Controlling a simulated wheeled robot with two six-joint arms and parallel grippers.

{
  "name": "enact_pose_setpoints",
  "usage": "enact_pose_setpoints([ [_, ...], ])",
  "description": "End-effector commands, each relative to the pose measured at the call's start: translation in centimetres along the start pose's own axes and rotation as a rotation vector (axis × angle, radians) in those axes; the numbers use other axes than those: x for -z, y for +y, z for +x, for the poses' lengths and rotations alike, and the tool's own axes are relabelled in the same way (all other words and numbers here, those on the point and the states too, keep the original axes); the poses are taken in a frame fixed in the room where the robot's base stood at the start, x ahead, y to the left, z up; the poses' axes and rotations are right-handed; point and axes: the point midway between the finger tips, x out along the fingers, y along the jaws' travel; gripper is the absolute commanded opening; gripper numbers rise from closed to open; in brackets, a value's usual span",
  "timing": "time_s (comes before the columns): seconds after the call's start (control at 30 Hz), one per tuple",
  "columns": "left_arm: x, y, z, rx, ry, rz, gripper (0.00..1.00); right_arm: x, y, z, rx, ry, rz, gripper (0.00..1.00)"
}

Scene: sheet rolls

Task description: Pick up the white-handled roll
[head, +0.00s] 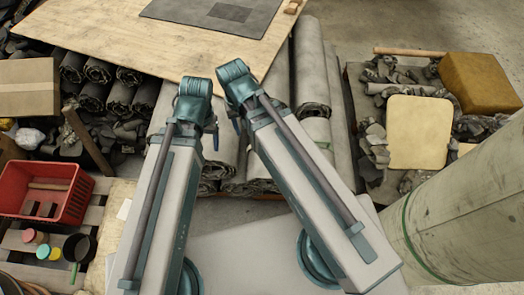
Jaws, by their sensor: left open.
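Long grey sheet rolls lie side by side in the middle, among them a pale roll (311,75) with a green band near its front end. I see no white handle on any roll, so I cannot tell which is the white-handled one. My two arms rise from the bottom and bend at teal joints above the rolls, covering part of them. My left gripper (214,136) barely shows as a small dark-blue piece beside the left arm, open, and nothing is visible in it. My right gripper is hidden behind its arm.
A wooden board (130,40) with a dark sheet covers rolls at the back left. A red crate (75,205) and small pots stand at left.

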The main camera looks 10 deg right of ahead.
Motion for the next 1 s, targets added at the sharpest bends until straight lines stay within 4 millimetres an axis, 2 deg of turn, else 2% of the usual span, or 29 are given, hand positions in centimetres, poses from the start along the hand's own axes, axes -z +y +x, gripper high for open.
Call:
enact_pose_setpoints([
  [0.03,0.2,0.3,3.2,0.0,0.0,0.0,0.72,1.7,0.2,3.2,0.007,-0.001,0.141,0.52],
  [0.2,0.5,0.8,8.6,0.0,0.0,0.001,0.72,5.9,1.9,8.8,0.037,-0.01,0.703,0.52],
  [0.4,0.8,1.3,13.5,0.0,0.0,0.001,0.72,9.9,4.3,13.9,0.064,-0.032,1.286,0.52],
  [0.5,0.9,1.4,15.1,0.0,0.0,0.001,0.72,11.3,5.4,15.6,0.073,-0.045,1.502,0.52],
  [0.7,1.0,1.6,16.7,0.0,0.0,0.001,0.72,12.7,6.7,17.3,0.082,-0.06,1.75,0.52],
  [1.0,1.0,1.6,17.0,0.0,0.0,0.001,0.72,12.9,6.8,17.6,0.084,-0.064,1.802,0.52],
])
